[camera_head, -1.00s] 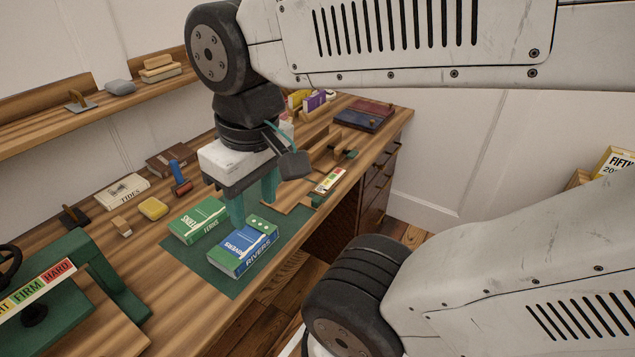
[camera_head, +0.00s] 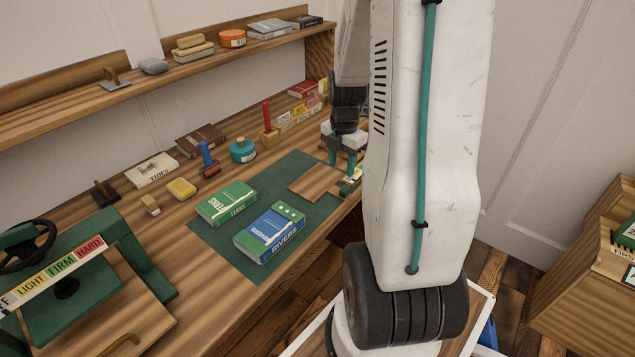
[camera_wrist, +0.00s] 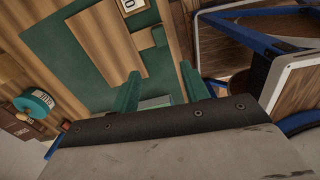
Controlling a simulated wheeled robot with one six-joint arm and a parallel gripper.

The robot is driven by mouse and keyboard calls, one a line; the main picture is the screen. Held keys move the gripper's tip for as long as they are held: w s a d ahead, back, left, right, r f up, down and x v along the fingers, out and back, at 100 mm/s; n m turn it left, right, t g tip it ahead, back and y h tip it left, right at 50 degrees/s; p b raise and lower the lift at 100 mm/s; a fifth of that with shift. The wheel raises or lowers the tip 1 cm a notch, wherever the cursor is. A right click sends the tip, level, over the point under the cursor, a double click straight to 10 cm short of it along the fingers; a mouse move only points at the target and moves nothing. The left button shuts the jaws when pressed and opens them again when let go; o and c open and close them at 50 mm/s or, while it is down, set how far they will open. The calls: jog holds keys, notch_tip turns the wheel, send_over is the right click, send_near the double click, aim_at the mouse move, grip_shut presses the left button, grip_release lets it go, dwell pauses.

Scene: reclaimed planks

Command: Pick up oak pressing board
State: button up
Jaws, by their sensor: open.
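A flat brown wooden board (camera_head: 315,181), which looks like the oak pressing board, lies on the green mat (camera_head: 222,238) behind the two books. In the wrist view a wooden board (camera_wrist: 106,34) lies on green, beyond the fingertips. My gripper (camera_head: 343,163) is above the bench just behind and to the right of the board, partly hidden by my arm. Its green fingers (camera_wrist: 160,85) are apart, with no board between them. A pale grey object shows low between the fingers in the wrist view; I cannot tell what it is.
A green book (camera_head: 228,203) and a blue-green book (camera_head: 270,232) lie on the mat. A green press (camera_head: 65,290) stands at the front left. A teal tin (camera_head: 242,150) and a red-handled tool (camera_head: 268,122) stand behind the mat. A shelf (camera_head: 130,92) runs above.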

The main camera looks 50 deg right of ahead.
aim_at(345, 189)
jog(key=shift+s+d+f+n, duration=0.15)
jog(key=shift+d+f+n, duration=0.1)
jog(key=shift+d+f, duration=0.3)
jog(key=shift+s+d+f+n, duration=0.15)
jog(key=shift+d+f+n, duration=0.15)
jog(key=shift+f, duration=0.3)
notch_tip(345, 189, down, 7)
jog(key=shift+w+f, duration=0.1)
jog(key=shift+f, duration=0.1)
grip_shut()
